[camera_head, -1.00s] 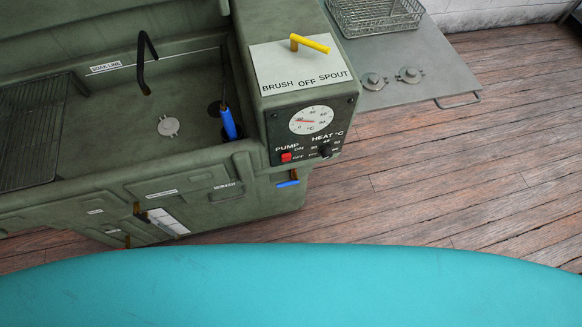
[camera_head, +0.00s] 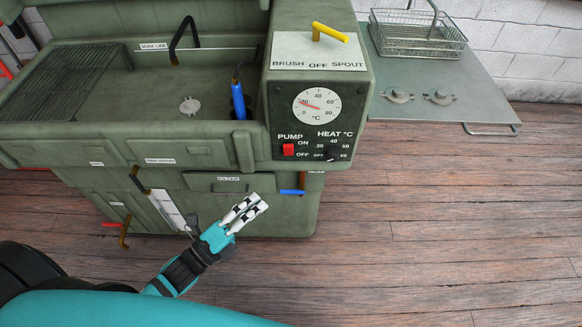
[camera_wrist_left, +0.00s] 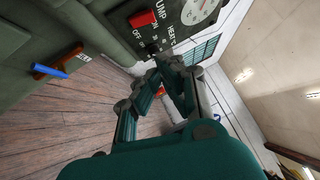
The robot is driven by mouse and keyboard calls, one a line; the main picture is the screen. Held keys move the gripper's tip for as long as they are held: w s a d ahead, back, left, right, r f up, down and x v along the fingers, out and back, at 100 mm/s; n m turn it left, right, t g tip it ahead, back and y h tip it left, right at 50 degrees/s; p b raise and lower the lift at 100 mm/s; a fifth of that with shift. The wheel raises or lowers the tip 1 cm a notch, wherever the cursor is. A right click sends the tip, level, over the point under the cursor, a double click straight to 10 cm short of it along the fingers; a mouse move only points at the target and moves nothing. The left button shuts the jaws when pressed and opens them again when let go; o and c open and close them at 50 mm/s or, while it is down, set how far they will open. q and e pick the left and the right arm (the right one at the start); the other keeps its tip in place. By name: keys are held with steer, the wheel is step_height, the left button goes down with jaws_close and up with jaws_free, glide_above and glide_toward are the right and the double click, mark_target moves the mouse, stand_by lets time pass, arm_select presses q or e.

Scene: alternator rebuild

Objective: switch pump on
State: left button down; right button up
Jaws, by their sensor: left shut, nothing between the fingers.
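The red pump switch (camera_head: 288,150) is on the dark control panel (camera_head: 315,108) of the green wash station, between the ON and OFF labels. It also shows in the left wrist view (camera_wrist_left: 142,18), near the top. My left gripper (camera_head: 256,207) is shut and empty, below and to the left of the switch and apart from it in the head view. Its fingers show in the left wrist view (camera_wrist_left: 163,72), below the panel. The heat knob (camera_head: 332,153) is to the right of the switch. My right gripper is not in view.
The yellow lever (camera_head: 330,32) stands on top of the panel housing. A blue-handled valve (camera_head: 292,192) sticks out below the panel. The wash basin holds a blue brush (camera_head: 238,100). A wire basket (camera_head: 418,38) stands on the side shelf (camera_head: 405,75). The floor to the right is clear.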

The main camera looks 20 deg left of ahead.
mark_target(288, 150)
arm_select(q)
steer(key=w+a+p+x, duration=0.1)
steer(key=a+p+x, duration=0.1)
steer(key=x, duration=1.1)
steer(key=shift+w+a, duration=0.15)
steer(key=shift+a, duration=0.15)
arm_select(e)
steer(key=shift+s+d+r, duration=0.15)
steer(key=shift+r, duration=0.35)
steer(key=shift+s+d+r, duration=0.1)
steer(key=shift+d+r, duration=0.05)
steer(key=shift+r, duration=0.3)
arm_select(q)
steer(key=shift+r, duration=0.15)
steer(key=r+p, duration=0.1)
steer(key=p, duration=0.1)
steer(key=n+g+y+p, duration=0.1)
steer(key=p, duration=0.1)
steer(key=shift+w+a+r+p, duration=0.15)
steer(key=shift+w+r+p, duration=0.15)
steer(key=shift+w+r, duration=0.1)
steer(key=shift+f+n+b, duration=0.3)
steer(key=shift+f+b, duration=0.2)
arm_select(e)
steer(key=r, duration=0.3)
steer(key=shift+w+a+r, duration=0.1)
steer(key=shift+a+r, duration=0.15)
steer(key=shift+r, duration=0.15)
